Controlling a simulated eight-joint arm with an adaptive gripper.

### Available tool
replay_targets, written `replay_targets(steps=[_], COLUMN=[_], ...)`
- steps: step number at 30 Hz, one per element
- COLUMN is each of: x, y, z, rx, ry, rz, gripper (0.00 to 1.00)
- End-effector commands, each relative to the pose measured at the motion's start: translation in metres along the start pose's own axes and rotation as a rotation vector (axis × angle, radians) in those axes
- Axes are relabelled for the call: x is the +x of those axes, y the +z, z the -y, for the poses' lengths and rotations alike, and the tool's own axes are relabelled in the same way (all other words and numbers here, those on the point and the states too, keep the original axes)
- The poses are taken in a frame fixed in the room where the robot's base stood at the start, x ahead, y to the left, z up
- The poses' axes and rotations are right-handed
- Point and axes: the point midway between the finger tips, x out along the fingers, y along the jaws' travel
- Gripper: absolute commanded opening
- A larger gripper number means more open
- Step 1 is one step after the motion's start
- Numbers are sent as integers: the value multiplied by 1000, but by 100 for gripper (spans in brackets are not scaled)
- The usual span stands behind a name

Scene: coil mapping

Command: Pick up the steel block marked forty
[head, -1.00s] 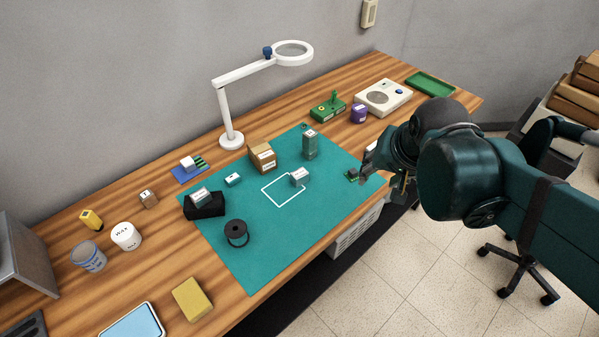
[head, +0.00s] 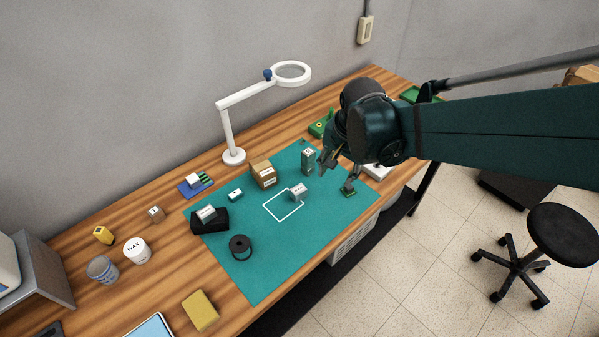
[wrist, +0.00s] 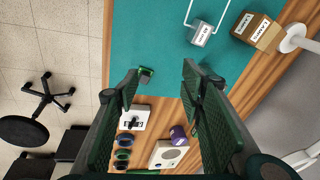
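The blocks' markings are too small to read, so I cannot tell which is marked forty. A grey block with a white label (head: 298,191) sits at the edge of the white outlined square on the teal mat; it also shows in the wrist view (wrist: 201,33). Another labelled grey block (head: 206,214) rests on a black holder. A tall grey-green block (head: 308,161) stands upright near the mat's back edge. My gripper (head: 338,173) is above the mat's right part, right of the tall block. In the wrist view my gripper (wrist: 162,72) is open and empty, fingers wide apart.
A cardboard box (head: 263,174), a small teal block (head: 235,195) and a black spool (head: 240,248) are on the mat. A small green piece (wrist: 146,73) lies near the left finger. A white magnifier lamp (head: 233,156) stands behind. The mat's front is clear.

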Motion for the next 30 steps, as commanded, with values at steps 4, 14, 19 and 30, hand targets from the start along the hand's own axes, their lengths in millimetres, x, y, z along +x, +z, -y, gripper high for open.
replay_targets(steps=[4, 14, 19, 30], x=[5, 27, 40, 67], y=[0, 8, 14, 31], z=[20, 55, 71, 98], rx=[46, 154, 209, 312], ry=[21, 77, 111, 178], rz=[26, 74, 95, 125], gripper=[39, 39, 39, 39])
